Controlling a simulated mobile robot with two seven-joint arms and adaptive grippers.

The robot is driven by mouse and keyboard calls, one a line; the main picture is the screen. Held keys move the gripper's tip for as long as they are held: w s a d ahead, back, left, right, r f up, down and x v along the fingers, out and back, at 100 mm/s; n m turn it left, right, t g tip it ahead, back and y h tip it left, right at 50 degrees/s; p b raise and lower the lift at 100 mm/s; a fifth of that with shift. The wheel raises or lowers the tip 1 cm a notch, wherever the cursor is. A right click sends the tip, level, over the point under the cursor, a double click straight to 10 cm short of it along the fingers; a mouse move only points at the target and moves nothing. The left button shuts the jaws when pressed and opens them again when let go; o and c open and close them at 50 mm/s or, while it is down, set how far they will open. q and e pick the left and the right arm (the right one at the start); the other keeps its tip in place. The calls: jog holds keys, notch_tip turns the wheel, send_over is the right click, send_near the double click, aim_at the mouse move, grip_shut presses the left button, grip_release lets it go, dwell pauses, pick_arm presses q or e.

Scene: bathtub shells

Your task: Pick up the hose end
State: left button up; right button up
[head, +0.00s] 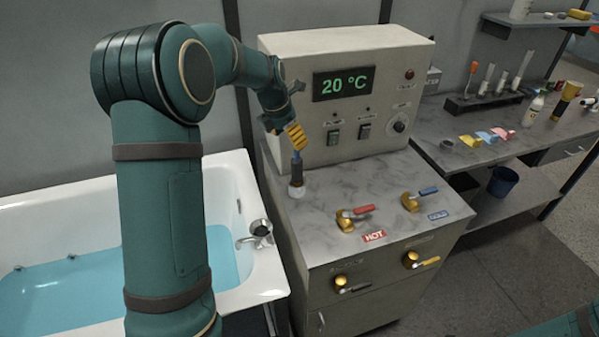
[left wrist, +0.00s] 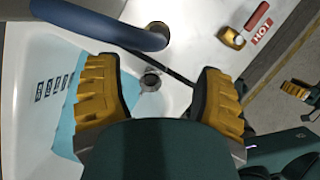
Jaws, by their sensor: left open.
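A bathtub (head: 250,200) with blue water and a tap (head: 259,230) lies left of the cabinet (head: 370,190). A control box (head: 345,95) reading 20 °C stands behind the hose. Hot (head: 355,213) and cold (head: 418,199) valves are to its right. A cluttered bench (head: 480,130) stands further right.

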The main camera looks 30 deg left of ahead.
aim_at(296, 154)
pick_arm(q)
jog(key=x, duration=0.4)
jog(key=shift+s+f, duration=0.1)
jog(key=shift+f, duration=0.05)
jog(key=shift+w+b+x, duration=0.2)
jog(key=shift+b+x, duration=0.1)
jog(key=shift+x, duration=1.2)
jog(key=shift+w+b+x, duration=0.2)
jog(key=shift+b+x, duration=0.05)
jog(key=shift+x, duration=1.3)
jog(key=shift+s+r, duration=0.1)
jog(key=shift+r, duration=0.15)
grip_shut()
